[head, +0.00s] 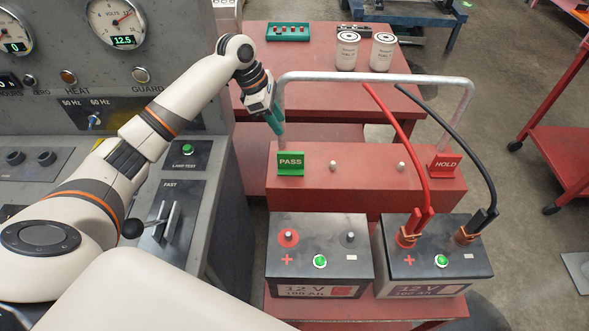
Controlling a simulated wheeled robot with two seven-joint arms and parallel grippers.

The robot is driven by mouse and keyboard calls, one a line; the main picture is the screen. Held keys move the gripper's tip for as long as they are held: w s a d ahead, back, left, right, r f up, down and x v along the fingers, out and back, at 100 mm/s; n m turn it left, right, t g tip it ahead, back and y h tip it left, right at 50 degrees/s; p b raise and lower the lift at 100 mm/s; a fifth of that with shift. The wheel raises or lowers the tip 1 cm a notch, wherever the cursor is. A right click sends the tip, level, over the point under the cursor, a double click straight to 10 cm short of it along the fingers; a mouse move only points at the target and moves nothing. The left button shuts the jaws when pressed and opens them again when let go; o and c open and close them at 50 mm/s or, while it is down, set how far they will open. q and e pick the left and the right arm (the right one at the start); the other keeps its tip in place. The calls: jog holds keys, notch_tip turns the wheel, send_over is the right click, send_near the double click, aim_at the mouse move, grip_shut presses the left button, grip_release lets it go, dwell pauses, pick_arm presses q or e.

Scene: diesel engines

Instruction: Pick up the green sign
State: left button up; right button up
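The green sign (290,163), marked PASS, stands upright on the left end of a red ledge on the cart. My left gripper (275,125) is above and slightly left of the sign, its teal fingers pointing down. It is apart from the sign, close to the left post of a grey rail. The fingers overlap in this view, so I cannot tell whether they are open. I see nothing held below them. My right gripper is out of view.
The grey metal rail (375,77) arches over the ledge. A red HOLD sign (445,165) stands at the ledge's right end. Two 12 V batteries (318,262) (432,262) sit in front, the right one with red and black cables rising. A gauge panel (60,120) is left.

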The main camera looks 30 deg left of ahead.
pick_arm(q)
jog(key=f, duration=0.1)
send_over(289, 152)
jog(key=a, duration=0.1)
notch_tip(289, 152, down, 5)
jog(key=shift+s+f, duration=0.1)
jog(key=shift+f, duration=0.1)
jog(key=shift+d+f, duration=0.15)
jog(key=shift+f, duration=0.35)
jog(key=x, duration=0.3)
jog(key=p+x, duration=0.1)
jog(key=shift+s+a+f, duration=0.25)
jog(key=shift+f, duration=0.1)
jog(key=shift+w+d+f, duration=0.1)
jog(key=shift+f, duration=0.3)
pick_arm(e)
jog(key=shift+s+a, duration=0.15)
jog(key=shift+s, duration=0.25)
pick_arm(q)
grip_shut()
